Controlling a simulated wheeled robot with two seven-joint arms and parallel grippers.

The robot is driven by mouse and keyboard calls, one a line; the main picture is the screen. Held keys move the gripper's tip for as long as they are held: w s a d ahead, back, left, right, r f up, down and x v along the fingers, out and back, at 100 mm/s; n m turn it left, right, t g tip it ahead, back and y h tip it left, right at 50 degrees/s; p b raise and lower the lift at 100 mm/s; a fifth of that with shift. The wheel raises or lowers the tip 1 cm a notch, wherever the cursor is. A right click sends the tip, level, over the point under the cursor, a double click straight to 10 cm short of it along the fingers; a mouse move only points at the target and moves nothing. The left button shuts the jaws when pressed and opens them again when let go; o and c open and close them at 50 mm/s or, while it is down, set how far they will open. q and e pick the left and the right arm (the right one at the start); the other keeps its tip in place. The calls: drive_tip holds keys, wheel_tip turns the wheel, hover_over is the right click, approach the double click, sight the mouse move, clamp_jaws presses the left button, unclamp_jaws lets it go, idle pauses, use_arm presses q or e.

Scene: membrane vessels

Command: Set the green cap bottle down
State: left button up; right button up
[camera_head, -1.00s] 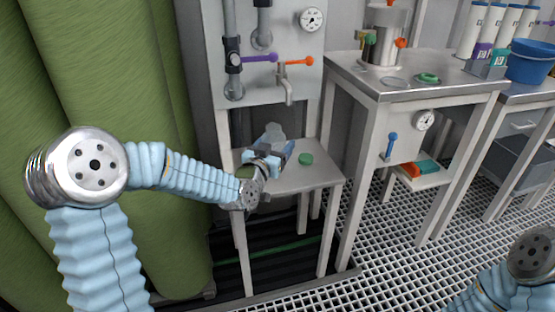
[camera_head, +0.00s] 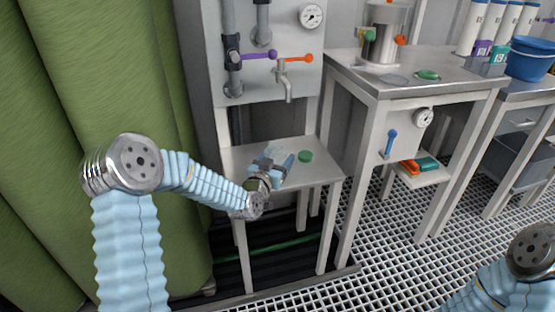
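My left gripper (camera_head: 274,164) is low over the small grey table (camera_head: 322,173), below the wall tap. Its two light-blue fingers stand apart. The clear bottle is not clearly visible; it may be hidden between or behind the fingers, and I cannot tell whether they grip it or whether it touches the tabletop. A green cap (camera_head: 305,156) lies on the small table, just right of the fingers. Another green ring-like piece (camera_head: 428,75) lies on the higher steel table. Only a part of my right arm shows at the lower right; its gripper is out of view.
The orange-handled tap (camera_head: 287,80) and a purple-handled valve (camera_head: 258,56) are on the panel above the small table. The steel table (camera_head: 400,90) stands to its right with a metal vessel (camera_head: 383,38). A blue bucket (camera_head: 530,62) is farther right.

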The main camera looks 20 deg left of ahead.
use_arm(q)
drive_tip(key=o, duration=1)
drive_tip(key=shift+o, duration=0.2)
